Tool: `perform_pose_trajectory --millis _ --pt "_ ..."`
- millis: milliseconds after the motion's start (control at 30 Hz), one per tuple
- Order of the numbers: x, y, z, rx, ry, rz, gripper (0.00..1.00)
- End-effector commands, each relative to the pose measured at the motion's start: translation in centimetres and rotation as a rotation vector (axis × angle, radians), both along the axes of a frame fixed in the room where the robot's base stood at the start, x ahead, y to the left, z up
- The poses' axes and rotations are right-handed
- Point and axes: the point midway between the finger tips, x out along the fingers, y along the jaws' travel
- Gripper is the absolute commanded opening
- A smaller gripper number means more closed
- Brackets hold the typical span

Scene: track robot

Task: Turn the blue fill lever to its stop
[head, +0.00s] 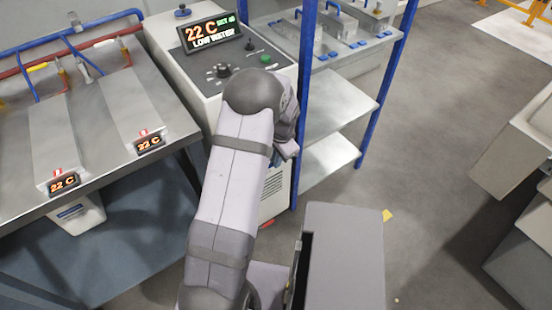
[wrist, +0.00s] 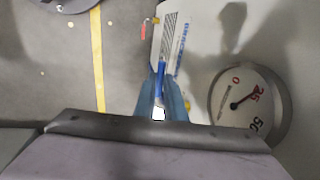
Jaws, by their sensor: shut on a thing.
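The blue fill lever (wrist: 162,68) shows in the wrist view as a narrow blue strip between the fingertips of my gripper (wrist: 162,88). The pale blue fingers are shut on it. Most of the lever is hidden by the fingers, so I cannot tell how far it is turned. In the head view my arm hides the lever. The unit (head: 285,182) beside my gripper carries a display (head: 209,32) reading "22 C", "SET 40" and "LOW WATER".
A round dial (wrist: 248,105) with a dark pointer sits right of my fingers. A blue-posted rack (head: 376,90) stands right of the unit, and a bench (head: 85,190) with two plates stands left. Open floor lies farther right.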

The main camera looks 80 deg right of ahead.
Motion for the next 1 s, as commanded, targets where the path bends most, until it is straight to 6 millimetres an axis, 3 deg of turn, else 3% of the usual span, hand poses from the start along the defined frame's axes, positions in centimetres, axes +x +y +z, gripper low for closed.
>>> perform_pose_trajectory --millis 1000 --pt "0.6 0.4 -3.0 -0.256 0.249 0.004 0.00"
